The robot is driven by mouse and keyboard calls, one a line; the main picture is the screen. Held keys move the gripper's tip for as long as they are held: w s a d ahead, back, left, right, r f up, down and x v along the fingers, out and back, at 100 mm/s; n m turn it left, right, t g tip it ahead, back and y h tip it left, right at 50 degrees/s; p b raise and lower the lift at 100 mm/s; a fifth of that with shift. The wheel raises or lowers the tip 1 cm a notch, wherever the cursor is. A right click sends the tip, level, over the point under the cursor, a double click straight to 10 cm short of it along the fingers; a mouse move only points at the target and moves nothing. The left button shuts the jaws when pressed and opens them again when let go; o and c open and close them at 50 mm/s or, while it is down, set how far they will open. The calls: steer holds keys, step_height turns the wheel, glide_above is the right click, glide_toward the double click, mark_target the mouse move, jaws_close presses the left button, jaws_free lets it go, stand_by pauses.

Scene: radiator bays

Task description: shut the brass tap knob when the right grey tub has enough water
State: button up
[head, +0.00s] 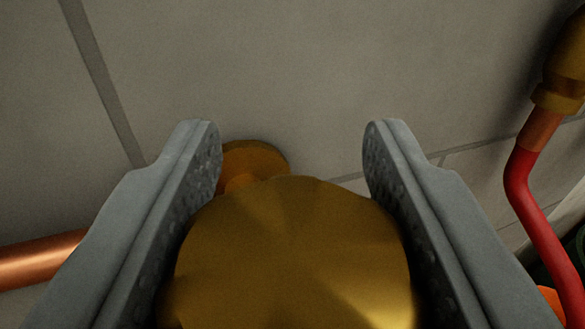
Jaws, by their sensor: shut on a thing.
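The brass tap knob (295,255) fills the lower middle of the head view, large and close, with a lobed rim. A round brass flange (255,158) shows behind it against the wall. My gripper (293,150) has its two grey fingers on either side of the knob, shut on it. The lower part of the knob is cut off by the frame edge. The right grey tub and its water level are not in view.
A grey tiled wall (270,70) stands close behind the knob. A copper pipe (40,258) runs in at the left. At the right, a red pipe (535,215) bends down from a brass fitting (563,75). A bit of something orange (550,298) shows at the lower right.

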steer(key=shift+d+m+h, duration=0.1)
steer(key=shift+m+h, duration=1.1)
steer(key=shift+h, duration=0.7)
steer(key=shift+d+m+g+h, duration=0.1)
steer(key=shift+m+g+h, duration=0.2)
steer(key=shift+m+h, duration=0.55)
steer(key=shift+s+d+m+g+h, duration=0.15)
steer(key=shift+m+g+h, duration=0.35)
steer(key=shift+h, duration=0.55)
steer(key=shift+w+d+m+g+h, duration=0.1)
steer(key=shift+m+g+h, duration=0.2)
steer(key=shift+m+h, duration=0.55)
steer(key=shift+h, duration=0.35)
steer(key=o, duration=1)
steer(key=shift+s, duration=0.1)
steer(key=v, duration=1.7)
steer(key=shift+a, duration=0.1)
